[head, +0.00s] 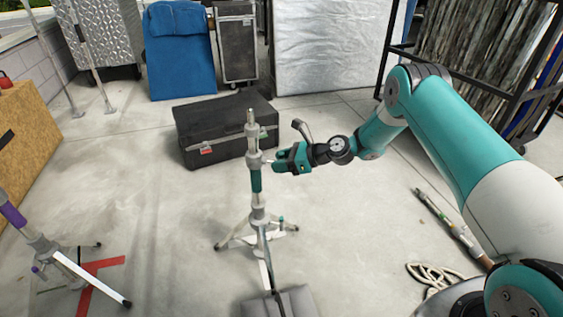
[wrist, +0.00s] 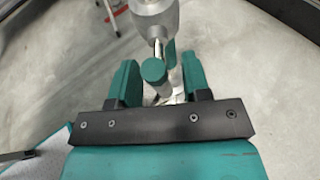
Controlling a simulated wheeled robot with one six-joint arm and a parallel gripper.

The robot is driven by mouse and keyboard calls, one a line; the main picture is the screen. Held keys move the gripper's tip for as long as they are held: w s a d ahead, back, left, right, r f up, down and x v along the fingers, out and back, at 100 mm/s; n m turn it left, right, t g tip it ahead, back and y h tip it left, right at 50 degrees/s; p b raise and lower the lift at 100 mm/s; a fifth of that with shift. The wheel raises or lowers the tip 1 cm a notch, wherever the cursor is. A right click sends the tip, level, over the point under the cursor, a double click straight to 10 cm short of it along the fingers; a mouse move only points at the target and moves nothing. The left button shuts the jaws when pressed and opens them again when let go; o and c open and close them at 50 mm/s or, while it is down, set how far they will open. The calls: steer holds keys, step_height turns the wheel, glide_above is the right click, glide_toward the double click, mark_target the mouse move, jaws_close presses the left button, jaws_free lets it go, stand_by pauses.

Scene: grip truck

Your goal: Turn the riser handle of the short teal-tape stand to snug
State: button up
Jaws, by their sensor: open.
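The short stand with teal tape (head: 256,181) stands upright near the middle of the head view, its legs spread on the floor. Its metal collar (head: 254,158) sits above the tape. In the wrist view the collar (wrist: 155,15) is at the top, and a teal-tipped riser handle (wrist: 153,71) points toward me. My gripper (head: 279,163) is at collar height, just right of the stand. Its fingers (wrist: 158,82) are open, one on each side of the handle tip, with a gap visible on both sides.
A black case (head: 225,130) lies behind the stand. A grey sandbag (head: 293,302) lies at its front leg. A purple-tape stand (head: 40,243) is at the left. Coiled rope (head: 433,273) and a pole (head: 447,222) lie at the right.

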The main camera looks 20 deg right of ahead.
jaws_close()
